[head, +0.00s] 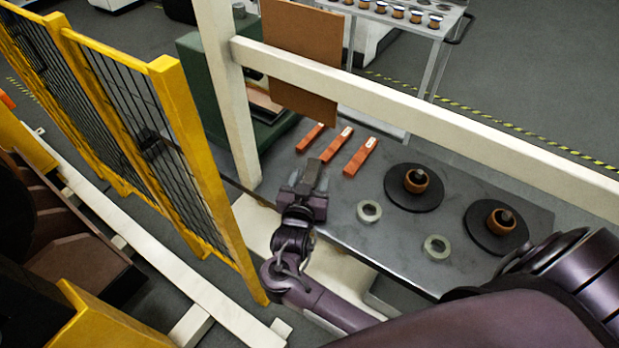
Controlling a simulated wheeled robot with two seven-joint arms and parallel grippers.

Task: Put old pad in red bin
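My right gripper (309,181) is above the left end of the grey table (330,215), near the orange-red bars. Its fingers point away from me; a grey shape shows around the tips, and I cannot tell whether they are apart or hold something. Three bars lie behind it: a left one (309,138), a middle one (336,145) and a right one (361,156), some with pale end marks. I cannot tell whether any of these is the old pad. No clearly red bin shows; a brownish-red stepped container (75,250) is at the lower left. My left gripper is not in view.
Two dark discs with copper rolls (415,182) (502,221) and two pale rings (369,211) (437,246) sit on the table. A cream rail (430,98) and post (228,100) frame its back and left. A yellow mesh fence (165,140) stands left.

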